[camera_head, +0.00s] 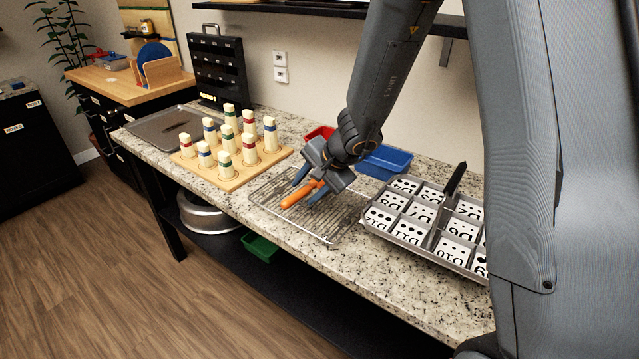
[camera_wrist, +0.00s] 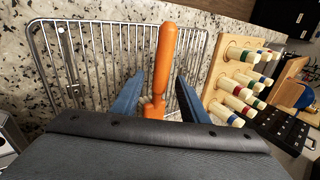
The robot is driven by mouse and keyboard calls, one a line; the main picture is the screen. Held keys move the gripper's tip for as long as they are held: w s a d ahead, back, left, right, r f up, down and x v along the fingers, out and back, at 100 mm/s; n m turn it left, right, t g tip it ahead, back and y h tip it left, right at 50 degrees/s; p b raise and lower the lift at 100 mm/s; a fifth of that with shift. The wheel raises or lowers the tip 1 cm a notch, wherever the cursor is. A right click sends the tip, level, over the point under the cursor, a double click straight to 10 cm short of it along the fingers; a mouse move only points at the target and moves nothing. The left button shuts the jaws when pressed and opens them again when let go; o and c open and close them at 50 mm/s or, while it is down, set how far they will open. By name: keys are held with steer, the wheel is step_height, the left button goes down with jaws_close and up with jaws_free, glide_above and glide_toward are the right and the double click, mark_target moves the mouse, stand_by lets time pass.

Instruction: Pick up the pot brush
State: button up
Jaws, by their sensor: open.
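The pot brush (camera_head: 296,198) has an orange handle and lies on the wire rack (camera_head: 265,199) on the counter. In the wrist view the brush (camera_wrist: 166,50) points away from me, and its near end is partly hidden by my gripper. My gripper (camera_head: 309,186) is low over the rack, with its two blue fingers apart. In the wrist view the open gripper (camera_wrist: 159,86) has one finger on each side of the brush, with gaps visible between. The wire rack (camera_wrist: 95,24) runs beneath.
A wooden board (camera_head: 240,178) with several banded pegs stands left of the rack. A grey tray of numbered cards (camera_head: 400,232) is to its right. Blue (camera_head: 388,161) and red (camera_head: 317,134) bins stand behind. The counter's front strip (camera_head: 375,285) is bare.

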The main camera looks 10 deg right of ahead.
mark_target(307, 192)
jaws_close()
steer(key=shift+r, duration=0.1)
step_height(307, 192, up, 10)
steer(key=p, duration=0.2)
stand_by(0.4)
